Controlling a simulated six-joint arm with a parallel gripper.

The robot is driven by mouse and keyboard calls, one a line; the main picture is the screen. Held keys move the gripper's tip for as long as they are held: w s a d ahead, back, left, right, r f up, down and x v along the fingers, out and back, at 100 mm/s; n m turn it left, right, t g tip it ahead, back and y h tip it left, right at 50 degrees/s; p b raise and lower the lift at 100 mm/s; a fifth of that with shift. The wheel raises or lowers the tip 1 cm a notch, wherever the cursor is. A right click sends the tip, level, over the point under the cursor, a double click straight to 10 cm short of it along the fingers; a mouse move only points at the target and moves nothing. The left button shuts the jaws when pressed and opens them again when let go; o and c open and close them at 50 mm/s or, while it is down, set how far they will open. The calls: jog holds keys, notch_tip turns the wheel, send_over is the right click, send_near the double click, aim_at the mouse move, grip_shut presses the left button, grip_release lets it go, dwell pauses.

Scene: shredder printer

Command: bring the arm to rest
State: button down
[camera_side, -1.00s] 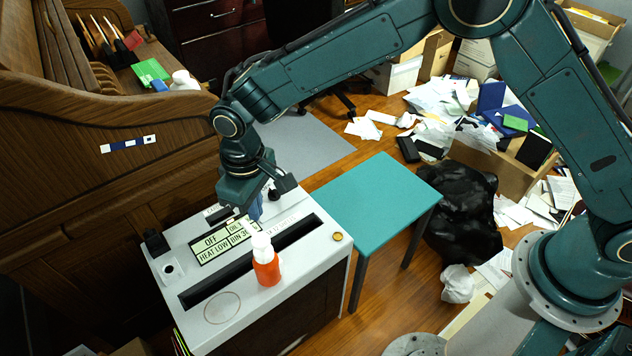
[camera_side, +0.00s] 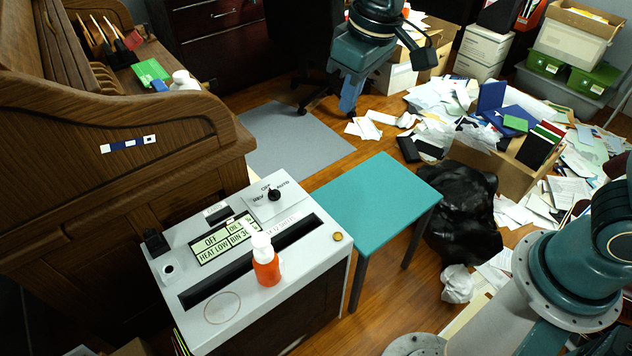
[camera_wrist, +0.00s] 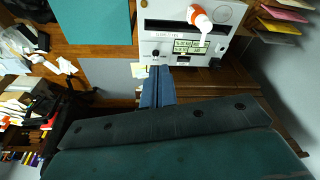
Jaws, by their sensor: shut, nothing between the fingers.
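My gripper (camera_side: 350,92) is in the upper middle of the side view, raised and pointing down, well clear of the shredder and the teal table. Its fingers are together with nothing between them. In the wrist view the fingers (camera_wrist: 158,85) show as a blue-grey strip at the centre. The rest of my arm is mostly out of the side view's top edge, with part of it at the right. The grey-white shredder (camera_side: 215,318) stands at lower left. Its panel display (camera_side: 222,240) reads OFF and HEAT LOW, and the black knob (camera_side: 274,195) is now in plain view.
An orange bottle with a white cap (camera_side: 266,268) stands on the shredder. The teal table (camera_side: 375,200) is bare. A wooden desk (camera_side: 110,190) is at left. Papers, boxes and a black bag (camera_side: 462,210) crowd the floor at right.

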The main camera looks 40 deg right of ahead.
jog(key=s+d+r+m+t, duration=0.1)
jog(key=s+d+r, duration=0.1)
jog(key=s+d, duration=0.5)
jog(key=s+d+r+m+t, duration=0.2)
jog(key=s+d, duration=0.5)
jog(key=s, duration=0.6)
jog(key=shift+s+d+r+h, duration=0.2)
jog(key=shift+s+d+h, duration=0.2)
jog(key=shift+w, duration=0.1)
